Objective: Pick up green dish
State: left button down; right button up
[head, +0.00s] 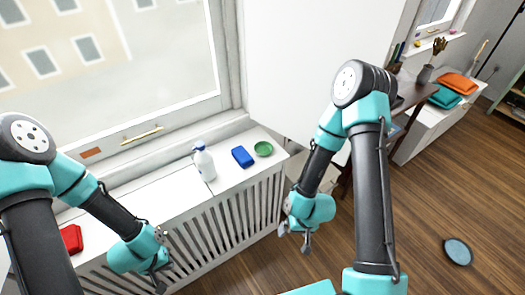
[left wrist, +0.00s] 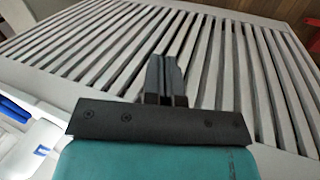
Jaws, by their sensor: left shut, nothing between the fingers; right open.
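The green dish (head: 263,149) is a small round bowl. It sits on the white radiator cover near its right end, in the head view. My left gripper (head: 160,281) is shut and empty in front of the slatted face of the cover, well to the left of the dish and below it. In the left wrist view its closed fingers (left wrist: 166,78) point at the slats. My right gripper (head: 294,243) is open and empty, lower than the dish and a little to its right, in front of the cover's right end. The dish does not show in the left wrist view.
A blue block-like item (head: 242,157) lies just left of the dish, and a white bottle (head: 204,162) stands further left. A red item (head: 71,239) lies at the far left. The white radiator cover (head: 165,200) lies under the window. Open wooden floor (head: 420,215) is at right.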

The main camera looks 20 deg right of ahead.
pick_arm(q)
jog(key=c, duration=1.8)
grip_release()
jog(key=shift+c, duration=0.2)
jog(key=o, duration=1.8)
jog(key=shift+o, duration=0.2)
